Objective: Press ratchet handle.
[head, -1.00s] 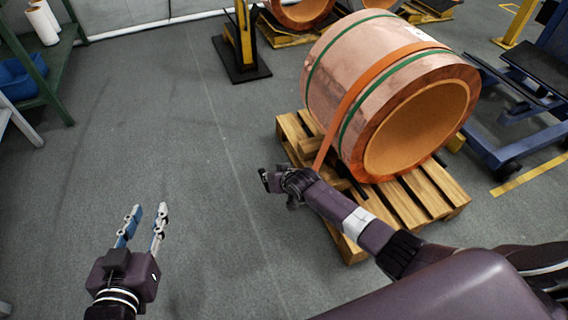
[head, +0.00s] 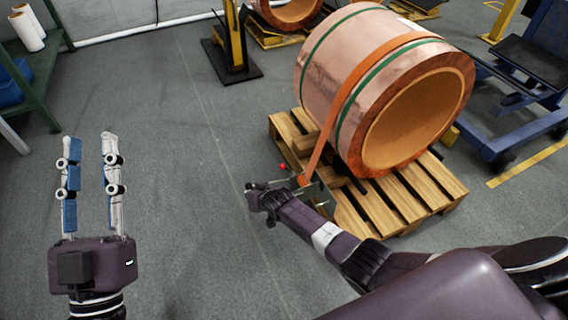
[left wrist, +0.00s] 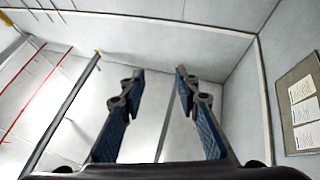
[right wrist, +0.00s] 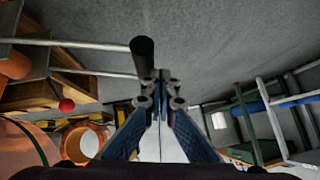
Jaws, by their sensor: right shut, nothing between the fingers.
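A large copper foil coil (head: 340,62) lies on its side on a wooden pallet (head: 284,130), with an orange strap (head: 335,115) over it. The strap runs down to the ratchet, mostly hidden behind my right arm in the head view; a red knob (head: 283,166) shows there. In the right wrist view the ratchet handle (right wrist: 142,55) has a black grip on metal rods, and the red knob (right wrist: 66,105) is at left. My right gripper (right wrist: 158,80) is shut and empty, its tips close to the black grip; contact is unclear. My left gripper (head: 88,140) is open, empty and raised, away from the coil.
A green shelf (head: 40,75) with white rolls stands at the far left. A yellow post on a black base (head: 235,65) is behind the coil to the left. A blue cart (head: 515,115) is at right. The grey floor left of the pallet is clear.

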